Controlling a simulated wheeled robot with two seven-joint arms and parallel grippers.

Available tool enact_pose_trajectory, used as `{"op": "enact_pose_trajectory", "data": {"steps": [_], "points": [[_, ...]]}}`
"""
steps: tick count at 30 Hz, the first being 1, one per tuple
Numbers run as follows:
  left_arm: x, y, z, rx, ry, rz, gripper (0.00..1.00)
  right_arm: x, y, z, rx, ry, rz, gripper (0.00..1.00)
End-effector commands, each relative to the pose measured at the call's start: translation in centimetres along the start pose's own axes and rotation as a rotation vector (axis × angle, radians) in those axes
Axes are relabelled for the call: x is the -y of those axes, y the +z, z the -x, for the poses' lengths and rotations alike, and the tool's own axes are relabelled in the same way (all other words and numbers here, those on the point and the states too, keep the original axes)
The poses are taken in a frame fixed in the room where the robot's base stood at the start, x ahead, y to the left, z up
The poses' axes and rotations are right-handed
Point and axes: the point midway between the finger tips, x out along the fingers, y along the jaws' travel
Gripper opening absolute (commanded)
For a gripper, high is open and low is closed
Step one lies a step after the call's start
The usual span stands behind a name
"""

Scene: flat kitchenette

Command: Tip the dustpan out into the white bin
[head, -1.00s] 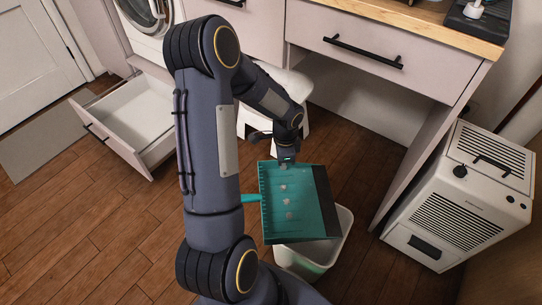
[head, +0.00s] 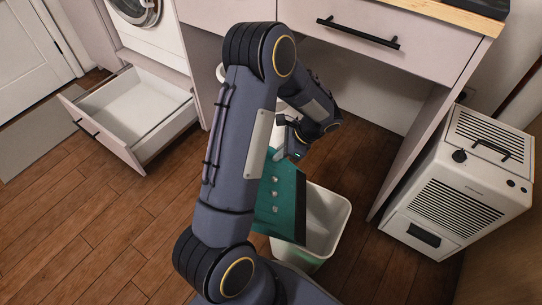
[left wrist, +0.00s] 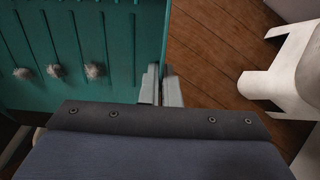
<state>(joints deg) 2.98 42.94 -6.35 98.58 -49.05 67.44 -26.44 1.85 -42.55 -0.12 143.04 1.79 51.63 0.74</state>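The teal dustpan (head: 279,208) hangs from my left gripper (head: 297,150). Its dark lip edge is at the right in the head view, and my arm hides its left part. Several grey dust clumps (left wrist: 54,71) lie on its ribbed floor. In the left wrist view the two fingers (left wrist: 160,84) are closed at the dustpan's side edge. The white bin (head: 327,222) stands on the floor, open at the top. In the head view the dustpan's lip overlaps the bin's left rim; the bin's inside looks empty where visible. My right gripper is not in view.
A white stool-like thing (left wrist: 290,75) stands close to my left gripper, under the counter. An open drawer (head: 137,110) juts out at the left. A white slatted appliance (head: 461,185) stands right of the bin. The wooden floor at left is clear.

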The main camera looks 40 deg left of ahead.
Motion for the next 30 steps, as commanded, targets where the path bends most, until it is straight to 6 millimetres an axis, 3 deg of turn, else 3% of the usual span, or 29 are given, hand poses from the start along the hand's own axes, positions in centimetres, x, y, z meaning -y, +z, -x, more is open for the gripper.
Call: {"op": "enact_pose_trajectory", "data": {"steps": [15,30], "points": [[0.0,-2.9,3.4,0.362,0.0,-0.003,0.0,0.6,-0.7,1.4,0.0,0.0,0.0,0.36],[0.0,-3.2,3.8,0.407,0.002,-0.002,0.0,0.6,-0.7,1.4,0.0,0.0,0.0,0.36]]}}
